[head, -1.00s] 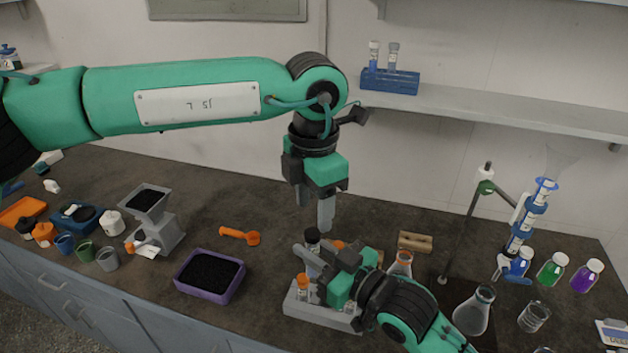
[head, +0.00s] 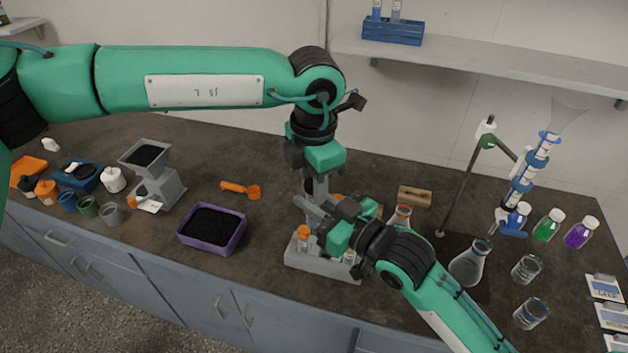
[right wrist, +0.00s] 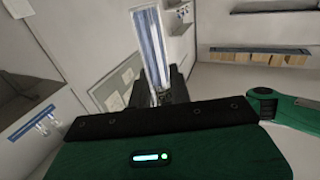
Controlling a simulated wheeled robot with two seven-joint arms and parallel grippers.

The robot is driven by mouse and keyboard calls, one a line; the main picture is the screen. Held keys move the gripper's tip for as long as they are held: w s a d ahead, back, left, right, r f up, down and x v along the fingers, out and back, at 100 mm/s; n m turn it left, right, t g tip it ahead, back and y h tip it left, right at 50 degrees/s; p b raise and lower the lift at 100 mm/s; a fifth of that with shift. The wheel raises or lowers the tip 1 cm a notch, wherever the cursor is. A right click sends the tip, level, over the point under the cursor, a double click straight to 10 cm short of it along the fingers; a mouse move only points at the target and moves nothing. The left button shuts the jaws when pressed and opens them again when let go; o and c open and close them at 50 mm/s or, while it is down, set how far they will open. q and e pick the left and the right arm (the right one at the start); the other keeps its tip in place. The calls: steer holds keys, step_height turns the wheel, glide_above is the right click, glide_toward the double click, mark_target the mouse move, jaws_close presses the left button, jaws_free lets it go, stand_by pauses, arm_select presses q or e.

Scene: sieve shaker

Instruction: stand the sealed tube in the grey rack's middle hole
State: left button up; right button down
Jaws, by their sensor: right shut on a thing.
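The grey rack (head: 318,269) stands on the bench at the front middle, with an orange-capped vial (head: 303,238) at its left end. My right gripper (head: 318,211) is just above and behind the rack, shut on a slim clear tube. This tube shows in the right wrist view (right wrist: 151,48) as a clear, bluish length between the fingers; its lower part is hidden. In the head view the arm and grippers mostly cover it. My left gripper (head: 316,188) points down right over the right gripper's tips; its finger gap is not clear. The rack's middle hole is hidden by my right arm.
A purple tray (head: 212,231) of dark grains and an orange scoop (head: 240,189) lie left of the rack. A flask (head: 470,264) and a stand (head: 463,187) are to the right. A wooden block (head: 414,196) lies behind.

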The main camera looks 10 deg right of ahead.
steer(key=c, duration=1.2)
jaws_free()
